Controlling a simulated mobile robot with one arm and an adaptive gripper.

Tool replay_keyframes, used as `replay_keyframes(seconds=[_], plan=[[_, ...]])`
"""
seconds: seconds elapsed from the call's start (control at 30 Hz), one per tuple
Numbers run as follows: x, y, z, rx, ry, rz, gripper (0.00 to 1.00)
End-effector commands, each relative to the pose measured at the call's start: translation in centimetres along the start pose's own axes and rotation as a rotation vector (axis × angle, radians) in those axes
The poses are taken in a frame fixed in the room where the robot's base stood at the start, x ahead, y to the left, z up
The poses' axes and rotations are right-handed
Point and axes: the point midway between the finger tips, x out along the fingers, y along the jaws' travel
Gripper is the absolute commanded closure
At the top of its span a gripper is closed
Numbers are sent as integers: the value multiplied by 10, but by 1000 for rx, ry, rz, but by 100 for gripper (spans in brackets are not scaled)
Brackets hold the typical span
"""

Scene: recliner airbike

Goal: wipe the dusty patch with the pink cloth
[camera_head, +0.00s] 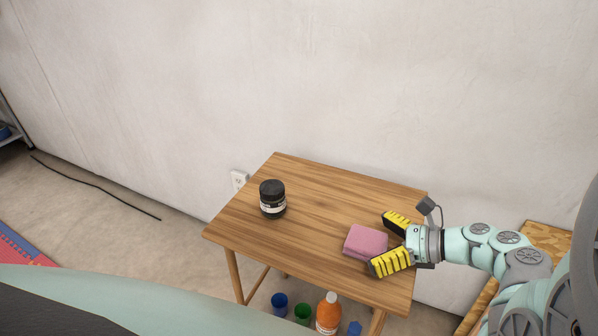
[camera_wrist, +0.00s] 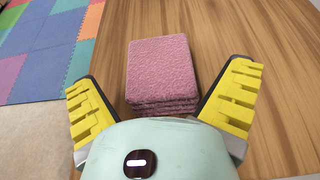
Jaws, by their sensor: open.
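The pink cloth (camera_head: 365,241) lies folded in layers on the right part of the wooden table. In the wrist view the cloth (camera_wrist: 160,70) sits ahead of my gripper, centred between its fingers. My gripper (camera_head: 390,242) comes in from the right, low over the table. Its yellow-padded fingers are spread wide, one on each side of the cloth's near end in the wrist view (camera_wrist: 163,105), and neither grips it. I cannot make out a dusty patch on the tabletop in either view.
The wooden table (camera_head: 310,200) also holds a black-lidded jar (camera_head: 272,198) at the left. Its middle and back are clear. An orange bottle (camera_head: 328,312) and several coloured containers stand below the front edge. A white wall (camera_head: 330,90) rises behind, with a socket (camera_head: 239,180).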

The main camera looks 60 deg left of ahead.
Motion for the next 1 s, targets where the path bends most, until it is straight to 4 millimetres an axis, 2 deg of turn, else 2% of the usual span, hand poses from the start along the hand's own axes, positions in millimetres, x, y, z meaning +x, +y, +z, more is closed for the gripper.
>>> replay_keyframes(seconds=[0.13, 0.7, 1.0], plan=[[0, 0, 0, 0, 1, 0, 1], [-1, 0, 0, 2, 0, -2, 60], [-1, 0, 0, 2, 0, -2, 62]])
